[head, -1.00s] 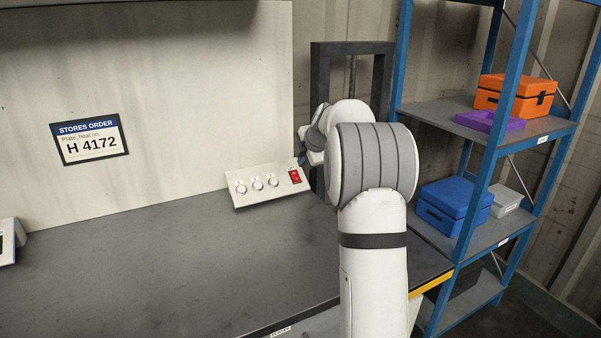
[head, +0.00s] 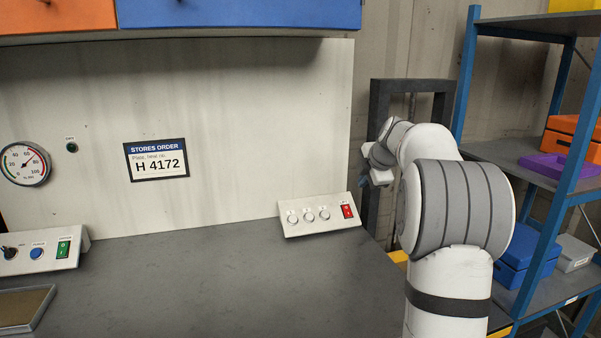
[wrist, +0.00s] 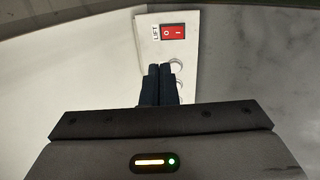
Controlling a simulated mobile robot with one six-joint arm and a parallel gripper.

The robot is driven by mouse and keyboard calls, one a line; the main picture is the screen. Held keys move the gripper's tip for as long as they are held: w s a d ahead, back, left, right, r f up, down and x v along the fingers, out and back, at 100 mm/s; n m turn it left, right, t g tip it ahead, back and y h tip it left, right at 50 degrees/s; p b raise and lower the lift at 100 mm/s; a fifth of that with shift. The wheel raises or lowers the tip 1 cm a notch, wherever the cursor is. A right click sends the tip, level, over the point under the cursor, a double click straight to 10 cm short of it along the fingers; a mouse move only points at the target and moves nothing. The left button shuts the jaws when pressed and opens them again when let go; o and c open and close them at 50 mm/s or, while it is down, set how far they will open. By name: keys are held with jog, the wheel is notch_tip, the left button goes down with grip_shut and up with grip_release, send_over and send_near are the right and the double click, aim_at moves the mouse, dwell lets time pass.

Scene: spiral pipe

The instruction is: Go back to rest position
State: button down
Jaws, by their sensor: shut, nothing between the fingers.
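My gripper (wrist: 159,72) shows in the wrist view with its two dark fingers together and nothing between them. It points toward the white sloped panel (wrist: 200,60) with the red rocker switch (wrist: 172,32) marked LIFT. The same white panel (head: 300,230) there carries several round knobs and the red switch (head: 347,211). I cannot tell the exact gap between fingers and panel.
The grey bench top (head: 200,285) is largely clear. A control box (head: 40,252) and a tray (head: 25,310) sit at its left. A dark upright frame (head: 375,150) stands behind my arm. A blue shelf rack (head: 465,75) with boxes stands close at the right.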

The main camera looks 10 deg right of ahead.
jog(key=s+a+r+m+g+p, duration=0.25)
jog(key=s+a+m+p, duration=0.5)
jog(key=s+a, duration=0.9)
jog(key=s+a+f+m+g+p, duration=0.1)
jog(key=s+m, duration=0.4)
jog(key=s, duration=0.6)
jog(key=s+a+f+m+g+p, duration=0.2)
jog(key=s+m, duration=0.4)
jog(key=s, duration=0.6)
notch_tip(320, 180, down, 3)
jog(key=shift+a+r, duration=0.1)
jog(key=shift+a, duration=0.4)
